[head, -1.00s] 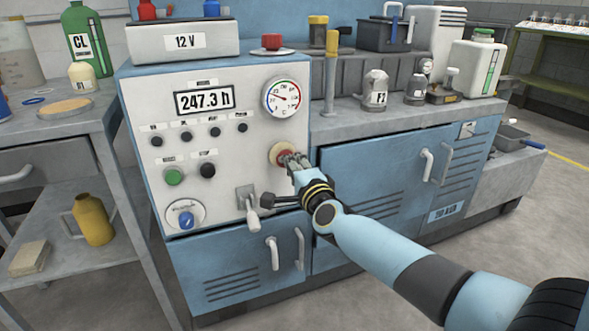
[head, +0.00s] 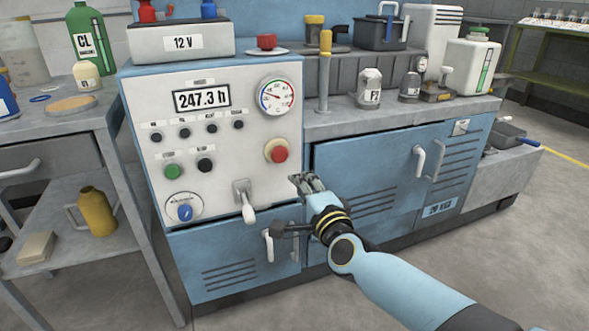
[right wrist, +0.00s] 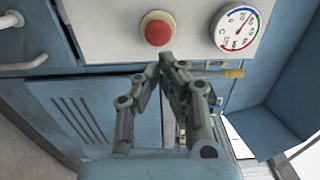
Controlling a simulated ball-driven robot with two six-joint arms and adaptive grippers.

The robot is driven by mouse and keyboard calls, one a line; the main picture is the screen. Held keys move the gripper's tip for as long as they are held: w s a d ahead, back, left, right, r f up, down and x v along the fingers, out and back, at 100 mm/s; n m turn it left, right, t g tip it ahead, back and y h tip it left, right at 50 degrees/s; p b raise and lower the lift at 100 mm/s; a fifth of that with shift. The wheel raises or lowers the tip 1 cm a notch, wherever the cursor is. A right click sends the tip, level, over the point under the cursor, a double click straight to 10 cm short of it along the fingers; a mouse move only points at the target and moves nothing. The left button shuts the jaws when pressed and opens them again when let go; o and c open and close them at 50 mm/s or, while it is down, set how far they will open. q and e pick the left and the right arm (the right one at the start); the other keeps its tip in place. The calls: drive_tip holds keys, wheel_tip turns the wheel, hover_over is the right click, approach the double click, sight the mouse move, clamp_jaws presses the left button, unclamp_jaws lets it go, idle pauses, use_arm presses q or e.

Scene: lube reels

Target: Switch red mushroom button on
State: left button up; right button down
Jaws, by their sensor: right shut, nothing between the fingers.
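The red mushroom button (head: 277,151) sits on a pale yellow round base at the right side of the white control panel (head: 222,150). It also shows in the right wrist view (right wrist: 157,32), uncovered, at the top. My right gripper (head: 301,180) is below and to the right of the button in the head view, apart from it. Its fingers (right wrist: 165,58) are closed together and empty in the right wrist view, with their tips just below the button in the picture. My left gripper is not in view.
A lever (head: 245,203) sticks out of the panel's lower part. A green button (head: 173,171), a black button (head: 206,165) and a blue knob (head: 185,212) are to its left. A round gauge (head: 276,97) is above the red button. Cabinet handles (head: 419,162) stick out on the right.

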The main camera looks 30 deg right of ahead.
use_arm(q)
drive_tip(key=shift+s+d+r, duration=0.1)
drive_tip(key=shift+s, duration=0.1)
use_arm(e)
drive_tip(key=shift+v, duration=1.75)
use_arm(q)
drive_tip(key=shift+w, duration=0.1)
